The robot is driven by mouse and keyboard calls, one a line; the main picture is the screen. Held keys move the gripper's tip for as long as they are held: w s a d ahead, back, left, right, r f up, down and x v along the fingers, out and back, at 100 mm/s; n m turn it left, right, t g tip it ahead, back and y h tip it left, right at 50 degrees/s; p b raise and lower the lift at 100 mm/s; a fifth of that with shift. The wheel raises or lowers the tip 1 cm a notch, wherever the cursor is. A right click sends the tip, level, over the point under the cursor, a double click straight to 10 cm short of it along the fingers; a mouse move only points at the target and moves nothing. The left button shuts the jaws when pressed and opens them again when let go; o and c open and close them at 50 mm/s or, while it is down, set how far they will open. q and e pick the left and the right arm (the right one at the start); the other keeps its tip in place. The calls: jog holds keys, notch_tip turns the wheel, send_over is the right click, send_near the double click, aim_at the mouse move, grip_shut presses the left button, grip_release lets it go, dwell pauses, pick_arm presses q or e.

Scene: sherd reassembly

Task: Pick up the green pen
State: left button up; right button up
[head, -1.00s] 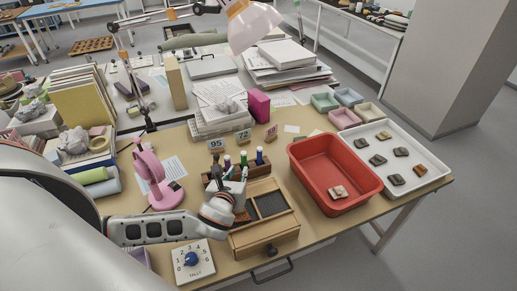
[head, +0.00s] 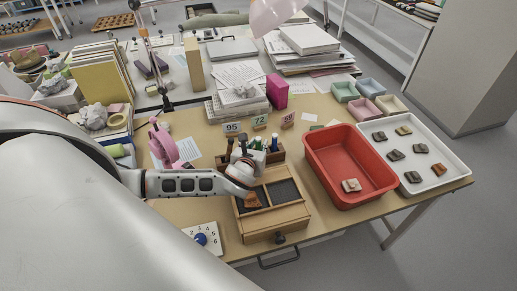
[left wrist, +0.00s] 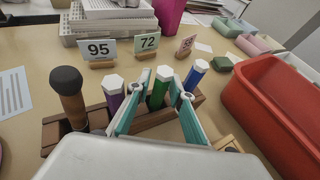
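The green pen (left wrist: 160,88) stands upright with a pale hexagonal cap in a brown wooden rack (left wrist: 150,122). It also shows in the head view (head: 258,143), partly hidden by my gripper. My left gripper (left wrist: 160,84) is open, its two teal fingers apart with the green pen between them in the left wrist view. I cannot tell whether a finger touches it. A purple pen (left wrist: 114,88) stands left of the fingers and a blue pen (left wrist: 196,75) right of them. My right gripper is not in view.
A dark round-headed tool (left wrist: 68,92) stands at the rack's left end. Number cards, such as the 95 card (left wrist: 98,49), stand behind. A wooden box (head: 272,217) lies in front, and a red bin (head: 345,165) and white tray (head: 440,170) are to the right.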

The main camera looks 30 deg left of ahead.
pick_arm(q)
grip_shut()
